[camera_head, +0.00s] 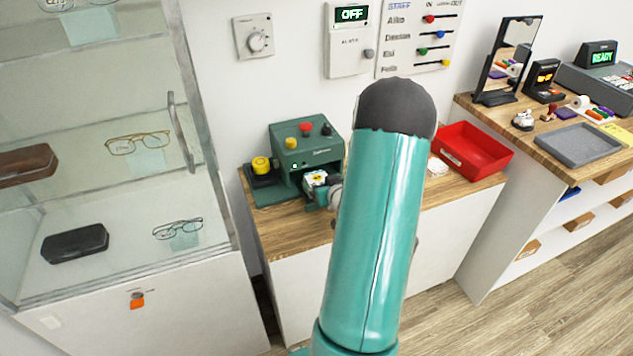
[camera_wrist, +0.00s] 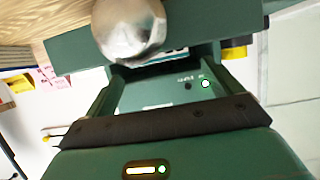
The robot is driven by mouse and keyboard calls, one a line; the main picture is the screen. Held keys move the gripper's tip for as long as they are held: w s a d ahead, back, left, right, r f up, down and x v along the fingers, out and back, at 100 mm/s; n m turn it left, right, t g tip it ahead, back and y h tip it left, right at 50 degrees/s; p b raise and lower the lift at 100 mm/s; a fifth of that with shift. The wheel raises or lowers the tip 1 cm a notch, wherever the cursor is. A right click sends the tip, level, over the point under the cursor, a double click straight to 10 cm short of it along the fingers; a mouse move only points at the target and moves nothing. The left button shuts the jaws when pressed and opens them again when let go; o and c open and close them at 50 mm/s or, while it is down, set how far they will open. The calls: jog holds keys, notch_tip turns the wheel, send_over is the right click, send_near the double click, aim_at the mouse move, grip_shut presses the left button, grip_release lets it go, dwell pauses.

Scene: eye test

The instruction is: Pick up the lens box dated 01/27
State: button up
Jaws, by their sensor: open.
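My gripper (camera_head: 316,196) is partly hidden behind my own teal arm. It is open, at the front of a dark green machine (camera_head: 312,146) on the wooden counter. A small white item with yellow on it (camera_head: 316,179) sits at the machine's front opening, right by the gripper; I cannot tell whether it is a lens box or whether it touches the jaws. In the wrist view the green machine (camera_wrist: 160,92) shows close up, with a small lit lamp. No date 01/27 is readable in either view.
A red tray (camera_head: 474,150) lies on the counter to the right, with small white items (camera_head: 437,166) beside it. Brown boxes (camera_head: 578,221) stand on low shelves at right. A grey tray (camera_head: 577,144) lies on the right counter. A glass cabinet (camera_head: 110,200) with spectacles stands at left.

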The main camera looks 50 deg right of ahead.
aim_at(318, 179)
jog(key=x, duration=0.5)
jog(key=shift+f, duration=0.25)
jog(key=c, duration=1.1)
jog(key=shift+c, duration=0.2)
